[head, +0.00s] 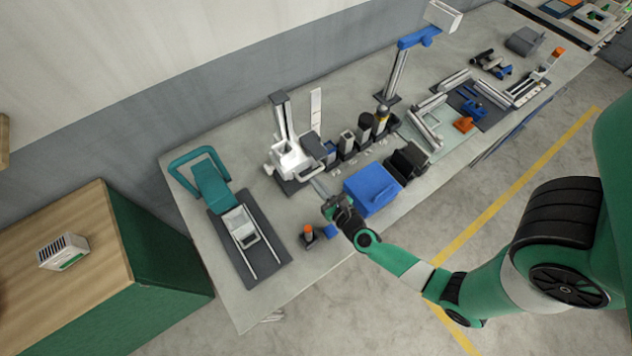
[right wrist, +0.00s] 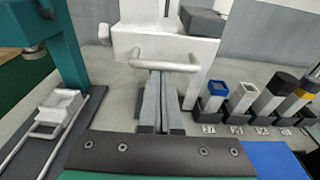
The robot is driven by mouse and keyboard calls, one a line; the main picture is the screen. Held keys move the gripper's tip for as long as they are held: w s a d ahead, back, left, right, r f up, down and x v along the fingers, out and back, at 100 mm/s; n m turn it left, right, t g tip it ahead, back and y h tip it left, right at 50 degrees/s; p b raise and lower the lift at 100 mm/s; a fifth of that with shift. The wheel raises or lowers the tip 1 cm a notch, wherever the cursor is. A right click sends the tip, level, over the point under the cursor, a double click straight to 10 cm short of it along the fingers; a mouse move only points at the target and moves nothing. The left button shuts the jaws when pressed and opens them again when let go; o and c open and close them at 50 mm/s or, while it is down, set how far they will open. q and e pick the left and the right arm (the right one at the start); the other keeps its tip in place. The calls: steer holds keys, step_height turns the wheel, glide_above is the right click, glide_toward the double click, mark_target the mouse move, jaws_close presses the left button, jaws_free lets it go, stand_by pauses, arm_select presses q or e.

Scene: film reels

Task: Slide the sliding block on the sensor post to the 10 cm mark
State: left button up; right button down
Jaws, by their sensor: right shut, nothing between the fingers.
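An upright post (head: 283,115) stands near the back of the table, with a white sliding block (head: 288,158) low on it. In the right wrist view the white block (right wrist: 183,67) fills the top centre, and its pale bar handle (right wrist: 165,64) faces my camera. My right gripper (head: 318,187) is just in front of the block. In the right wrist view its fingers (right wrist: 158,90) are shut together, empty, and point at the handle. I cannot tell whether they touch it. A white scale strip (head: 316,107) stands beside the post; its marks are too small to read. My left gripper is out of view.
A teal stand with a sliding tray (head: 240,229) is at left. Several small holders (head: 348,142) stand right of the post. A blue box (head: 371,188) lies close right of my right gripper. A second post with a blue arm (head: 418,38) is farther right.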

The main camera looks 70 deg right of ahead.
step_height(320, 180, down, 6)
steer(key=r+b, duration=0.1)
steer(key=b, duration=0.5)
steer(key=r+p+v, duration=0.1)
steer(key=p+v, duration=0.1)
steer(key=v, duration=0.7)
steer(key=shift+s+a+r, duration=0.1)
